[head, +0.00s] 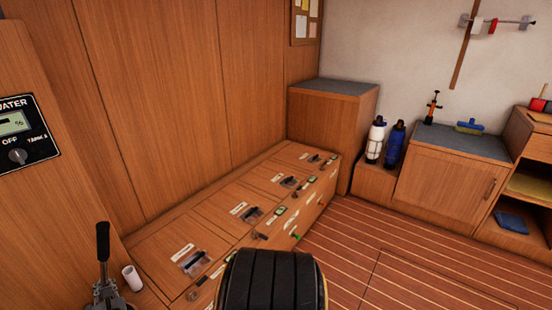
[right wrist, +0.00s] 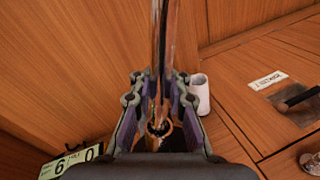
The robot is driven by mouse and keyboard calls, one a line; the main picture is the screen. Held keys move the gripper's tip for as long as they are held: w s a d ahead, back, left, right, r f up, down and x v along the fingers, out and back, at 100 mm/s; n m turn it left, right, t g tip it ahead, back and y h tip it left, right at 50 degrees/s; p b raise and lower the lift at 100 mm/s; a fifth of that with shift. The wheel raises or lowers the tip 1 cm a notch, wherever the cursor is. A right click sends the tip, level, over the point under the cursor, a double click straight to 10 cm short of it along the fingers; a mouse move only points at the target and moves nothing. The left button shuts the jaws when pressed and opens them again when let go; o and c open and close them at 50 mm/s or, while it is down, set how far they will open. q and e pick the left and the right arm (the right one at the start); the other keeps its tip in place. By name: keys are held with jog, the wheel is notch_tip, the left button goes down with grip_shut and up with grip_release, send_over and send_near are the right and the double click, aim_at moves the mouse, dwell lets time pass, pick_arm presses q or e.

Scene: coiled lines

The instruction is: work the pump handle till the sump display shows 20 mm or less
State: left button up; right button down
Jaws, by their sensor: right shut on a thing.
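The pump handle stands upright at the lower left of the head view, with a black grip (head: 103,242) on top. My right gripper (head: 104,287) is around it below the grip, at the bottom edge. In the right wrist view the gripper (right wrist: 160,82) is shut on the handle's shiny rod (right wrist: 165,35), which rises between its fingers. A copper-coloured ring shows lower between the fingers. A display (right wrist: 68,164) at the lower left of that view is partly cut off; a 6 and a 0 can be read, but I cannot tell the full reading. My left gripper is not in view.
A white cylinder (head: 132,278) stands just right of the handle. A low wooden bench (head: 215,215) with labelled lids and latches runs along the wall. A water panel (head: 20,130) is at the left. Two bottles (head: 385,143) stand beyond. The planked floor (head: 390,255) is clear.

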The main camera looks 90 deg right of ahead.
jog(key=shift+w+a+f+n+b, duration=0.2)
jog(key=shift+w+a+n+b, duration=0.1)
jog(key=shift+a+n, duration=0.2)
jog(key=shift+w+a+f+n+b, duration=0.25)
jog(key=shift+a+n, duration=0.15)
jog(key=shift+a, duration=0.2)
jog(key=shift+w+a+r+n, duration=0.2)
jog(key=shift+a+r+n, duration=0.05)
jog(key=shift+a+n, duration=0.15)
jog(key=shift+w+a+f+n+b, duration=0.3)
jog(key=shift+a+b, duration=0.1)
jog(key=shift+b, duration=0.05)
jog(key=shift+w+a+r+n+t+h, duration=0.1)
jog(key=shift+a+n+t+h, duration=0.15)
jog(key=shift+n+t+h, duration=0.05)
jog(key=c, duration=1.2)
grip_release()
jog(key=shift+w+d, duration=0.1)
jog(key=shift+w, duration=0.05)
jog(key=shift+r, duration=0.25)
